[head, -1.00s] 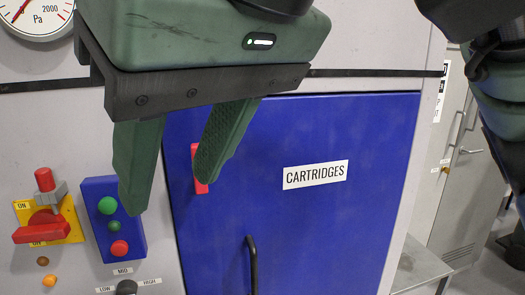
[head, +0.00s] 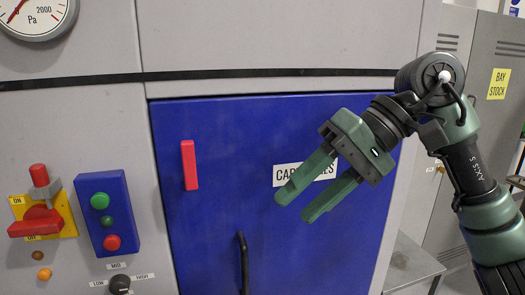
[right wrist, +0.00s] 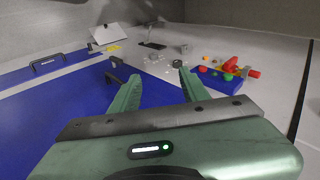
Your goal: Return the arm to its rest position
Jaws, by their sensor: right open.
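My right gripper (head: 298,198) is open and empty in the head view. It hangs in front of the blue cabinet door and partly covers the white CARTRIDGES label (head: 284,174). The right arm comes in from the right edge, bent at a dark joint. In the right wrist view its two green fingers (right wrist: 155,90) stand apart with nothing between them. My left gripper is not in view.
The blue door (head: 215,130) is closed, with a black handle (head: 243,262) and a red bar (head: 189,165). Left are a red rotary switch (head: 35,222), a blue button box (head: 107,213), a knob (head: 119,284) and a gauge (head: 38,14). Grey lockers (head: 485,130) stand at the right.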

